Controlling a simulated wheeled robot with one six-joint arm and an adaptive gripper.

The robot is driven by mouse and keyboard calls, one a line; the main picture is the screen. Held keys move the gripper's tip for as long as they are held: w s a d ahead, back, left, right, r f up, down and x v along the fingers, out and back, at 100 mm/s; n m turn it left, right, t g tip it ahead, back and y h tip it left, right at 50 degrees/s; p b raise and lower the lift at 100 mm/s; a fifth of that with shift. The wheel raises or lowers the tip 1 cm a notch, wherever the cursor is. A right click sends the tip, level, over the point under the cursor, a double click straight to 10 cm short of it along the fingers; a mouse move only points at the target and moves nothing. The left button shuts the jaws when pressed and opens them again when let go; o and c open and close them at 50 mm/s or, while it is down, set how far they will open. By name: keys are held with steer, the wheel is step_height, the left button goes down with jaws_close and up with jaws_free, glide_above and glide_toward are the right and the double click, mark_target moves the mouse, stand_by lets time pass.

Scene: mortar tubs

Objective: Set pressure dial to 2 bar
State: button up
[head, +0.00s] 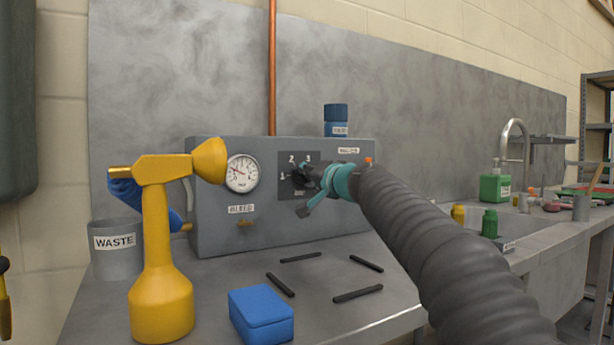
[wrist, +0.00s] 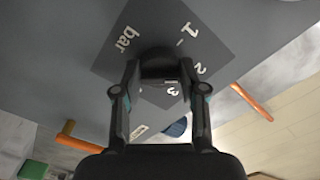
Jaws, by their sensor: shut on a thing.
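The pressure dial (wrist: 158,62) is a dark knob on a dark square plate (head: 285,159) on the front of a grey box (head: 212,221). My gripper (wrist: 160,80) is shut on the dial, with one finger on each side. In the head view my gripper (head: 305,178) and arm cover part of the dial. I cannot tell which number the dial points to. A round white gauge (head: 242,173) with a needle sits left of the plate.
A yellow lamp-shaped tool (head: 160,240) stands in front of the box, by a grey WASTE bin (head: 116,262). A blue box (head: 261,314) and several dark sticks (head: 301,257) lie on the bench. A copper pipe (head: 272,70) rises behind. A sink (head: 530,228) is at right.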

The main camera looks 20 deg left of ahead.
steer(key=shift+m, duration=1)
steer(key=o, duration=1.1)
steer(key=shift+o, duration=0.2)
steer(key=shift+d, duration=0.1)
steer(key=v, duration=1.2)
